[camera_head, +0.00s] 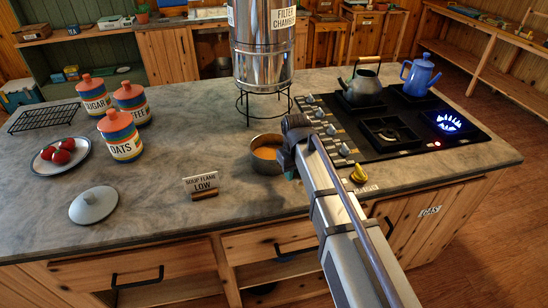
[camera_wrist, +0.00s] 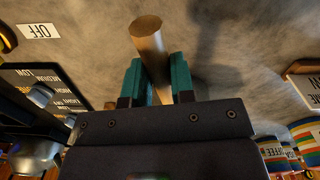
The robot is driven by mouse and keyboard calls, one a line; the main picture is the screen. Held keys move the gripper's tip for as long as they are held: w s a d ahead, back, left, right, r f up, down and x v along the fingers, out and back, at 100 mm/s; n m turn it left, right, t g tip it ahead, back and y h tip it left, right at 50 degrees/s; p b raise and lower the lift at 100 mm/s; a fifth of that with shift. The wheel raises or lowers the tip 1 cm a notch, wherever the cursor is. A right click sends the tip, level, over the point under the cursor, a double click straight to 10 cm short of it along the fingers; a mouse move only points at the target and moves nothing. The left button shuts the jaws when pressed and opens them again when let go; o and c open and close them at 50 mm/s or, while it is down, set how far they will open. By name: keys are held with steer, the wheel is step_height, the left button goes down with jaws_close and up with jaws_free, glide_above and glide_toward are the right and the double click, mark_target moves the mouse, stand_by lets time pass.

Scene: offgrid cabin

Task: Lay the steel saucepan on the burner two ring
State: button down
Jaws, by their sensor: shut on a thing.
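The steel saucepan (camera_head: 257,165), with orange contents, is left of the stove, beside my gripper (camera_head: 291,172). In the wrist view my gripper (camera_wrist: 155,82) has its teal fingers shut on a tan rod-like handle (camera_wrist: 148,42), which looks like the saucepan's. The pan's bowl is hidden in the wrist view. I cannot tell whether the pan touches the counter. The black stove (camera_head: 410,150) has a bare, unlit front-left burner (camera_head: 388,132) and a lit front-right burner (camera_head: 447,122) with blue flame. No burner number is readable.
A grey kettle (camera_head: 362,84) and a blue coffee pot (camera_head: 420,76) occupy the back burners. A steel filter chamber (camera_head: 262,50) on a wire stand is behind the pan. Several knobs line the stove's left edge.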

steer(key=shift+r+p, duration=0.65)
steer(key=shift+r, duration=0.05)
steer(key=shift+r+p, duration=1.7)
steer(key=shift+r, duration=0.15)
step_height(320, 180, up, 4)
steer(key=p, duration=0.4)
